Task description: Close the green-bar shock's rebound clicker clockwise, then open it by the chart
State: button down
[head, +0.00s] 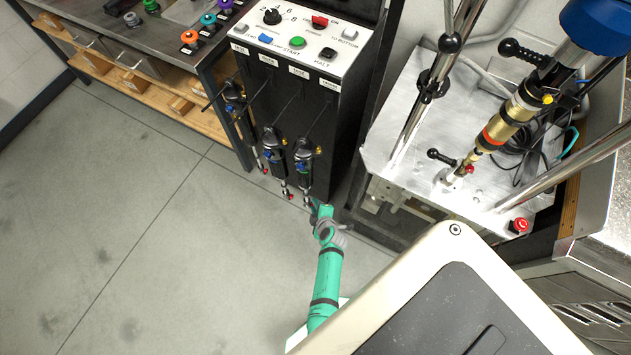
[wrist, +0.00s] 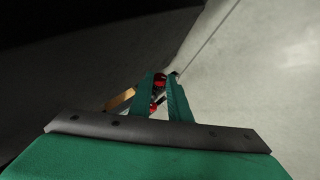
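Three shocks hang by rods on the front of the black cabinet: a left one (head: 237,100), a middle one (head: 273,150) and a right one (head: 303,158). A red knob (head: 291,196) shows at the middle shock's lower end.
The cabinet's control panel (head: 300,38) carries a dial and several buttons. A workbench (head: 160,45) with coloured knobs is at upper left. The dyno plate (head: 400,150), with a mounted gold shock (head: 505,120), stands to the right. The floor (head: 130,220) at left is clear. No readable chart shows.

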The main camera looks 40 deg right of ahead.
jog(key=shift+w+r+y, duration=0.1)
jog(key=shift+w+y, duration=0.05)
jog(key=shift+y, duration=0.15)
jog(key=shift+w+d+r+m+g+y, duration=0.15)
jog(key=shift+d+m+g+y, duration=0.1)
jog(key=shift+g+y, duration=0.55)
jog(key=shift+w+d+r+m+g+y, duration=0.1)
jog(key=shift+d+m+g+y, duration=0.15)
jog(key=shift+g+y, duration=0.55)
jog(key=shift+w+d+r+m+g+y, duration=0.1)
jog(key=shift+w+d+m+g+y, duration=0.15)
jog(key=shift+g+y, duration=0.55)
jog(key=shift+s+f, duration=0.1)
jog(key=shift+s, duration=0.05)
jog(key=c, duration=1.6)
grip_release()
jog(key=shift+c, duration=0.2)
